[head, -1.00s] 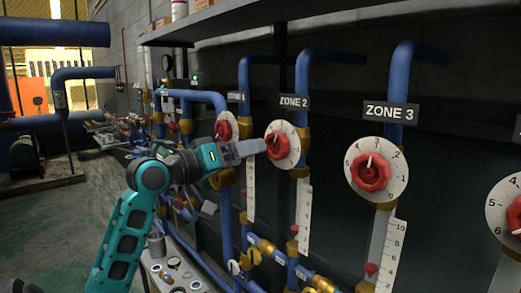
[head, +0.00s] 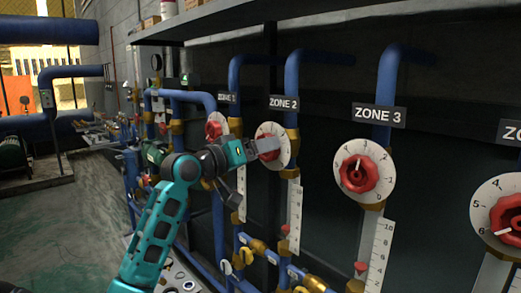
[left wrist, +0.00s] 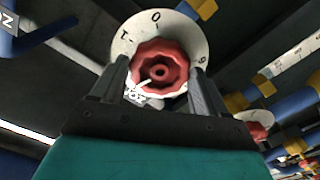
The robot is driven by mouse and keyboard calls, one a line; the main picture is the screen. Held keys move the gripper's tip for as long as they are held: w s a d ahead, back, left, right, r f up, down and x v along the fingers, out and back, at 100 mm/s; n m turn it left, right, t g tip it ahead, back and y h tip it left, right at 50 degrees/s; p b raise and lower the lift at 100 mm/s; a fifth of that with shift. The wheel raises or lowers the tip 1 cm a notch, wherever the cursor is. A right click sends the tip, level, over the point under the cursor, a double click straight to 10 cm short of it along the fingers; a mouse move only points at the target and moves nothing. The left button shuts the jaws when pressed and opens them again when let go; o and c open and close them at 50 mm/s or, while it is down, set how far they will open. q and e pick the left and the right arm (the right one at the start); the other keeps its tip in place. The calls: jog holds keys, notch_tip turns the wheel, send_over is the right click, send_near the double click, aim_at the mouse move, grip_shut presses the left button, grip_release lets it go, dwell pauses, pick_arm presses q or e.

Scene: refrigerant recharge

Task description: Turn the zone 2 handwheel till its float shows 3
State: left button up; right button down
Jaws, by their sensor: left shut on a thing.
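The zone 2 handwheel is red and scalloped, on a white numbered dial (head: 285,153) below the ZONE 2 sign (head: 284,103). My left gripper (head: 268,147) is at this handwheel and partly covers it in the head view. In the left wrist view the handwheel (left wrist: 160,70) sits between the two fingers, which are shut on its sides. The white zone 2 scale (head: 295,212) hangs below the dial, with a red float (head: 286,229) low beside it. Its figures are too small to read. My right gripper is not in view.
The zone 3 handwheel (head: 357,174) and its scale (head: 377,255) are to the right. Another red handwheel (head: 509,222) is at the right edge. The zone 1 handwheel (head: 214,127) is close to the left of my gripper. Blue pipes and a shelf (head: 230,22) surround the panel.

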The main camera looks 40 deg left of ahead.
pick_arm(q)
jog(key=c, duration=0.4)
jog(key=n+p, duration=0.3)
jog(key=p, duration=0.1)
jog(key=shift+n, duration=0.3)
jog(key=n, duration=0.3)
jog(key=shift+n, duration=0.3)
dwell(0.3)
jog(key=n, duration=0.3)
